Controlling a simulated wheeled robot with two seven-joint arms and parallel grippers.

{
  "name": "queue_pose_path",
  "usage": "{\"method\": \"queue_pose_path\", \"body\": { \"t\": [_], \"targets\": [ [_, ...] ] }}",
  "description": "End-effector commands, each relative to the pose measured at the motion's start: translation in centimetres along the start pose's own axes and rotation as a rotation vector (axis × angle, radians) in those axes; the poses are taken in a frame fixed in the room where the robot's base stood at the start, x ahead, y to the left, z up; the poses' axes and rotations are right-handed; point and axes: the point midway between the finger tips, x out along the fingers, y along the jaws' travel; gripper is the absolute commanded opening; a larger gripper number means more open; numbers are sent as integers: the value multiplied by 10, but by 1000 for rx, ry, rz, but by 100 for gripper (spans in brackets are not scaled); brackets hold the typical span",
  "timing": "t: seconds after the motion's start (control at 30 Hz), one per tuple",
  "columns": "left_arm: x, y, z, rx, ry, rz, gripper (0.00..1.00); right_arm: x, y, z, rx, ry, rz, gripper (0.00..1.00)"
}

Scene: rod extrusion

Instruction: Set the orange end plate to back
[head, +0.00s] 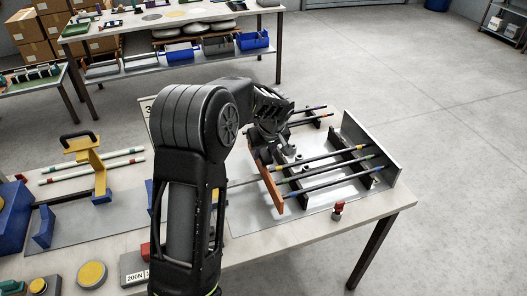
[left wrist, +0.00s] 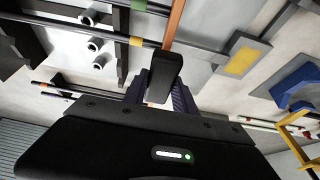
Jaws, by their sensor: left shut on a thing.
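The orange end plate (head: 271,186) stands upright across the left side of the rod frame in the head view. It also shows as an orange strip in the left wrist view (left wrist: 175,24). Dark rods (head: 330,172) with coloured bands run from near the plate through black plates (head: 350,158) toward a grey end plate (head: 372,146) on the right. My wrist hides part of the far side. My right gripper is not in view.
A yellow bracket with a black handle (head: 98,172) and pale rods (head: 90,165) are on the table's left. A small red-topped piece (head: 338,209) stands near the front edge. A yellow round button (head: 91,274) is at front left. The table's right front corner is clear.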

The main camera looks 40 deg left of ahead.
Motion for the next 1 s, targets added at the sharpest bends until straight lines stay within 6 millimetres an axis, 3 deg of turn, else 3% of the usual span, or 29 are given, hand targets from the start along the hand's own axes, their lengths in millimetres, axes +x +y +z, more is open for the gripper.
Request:
{"method": "queue_pose_path", "body": {
  "t": [0.63, 0.77, 1.0],
  "targets": [
    [1, -4, 0, -1, 1, 1, 0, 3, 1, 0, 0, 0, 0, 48],
    [3, -23, 0, -4, 2, 1, 0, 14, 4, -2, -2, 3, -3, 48],
    [3, -84, 0, -5, 2, 1, 0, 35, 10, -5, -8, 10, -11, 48]
  ]
}}
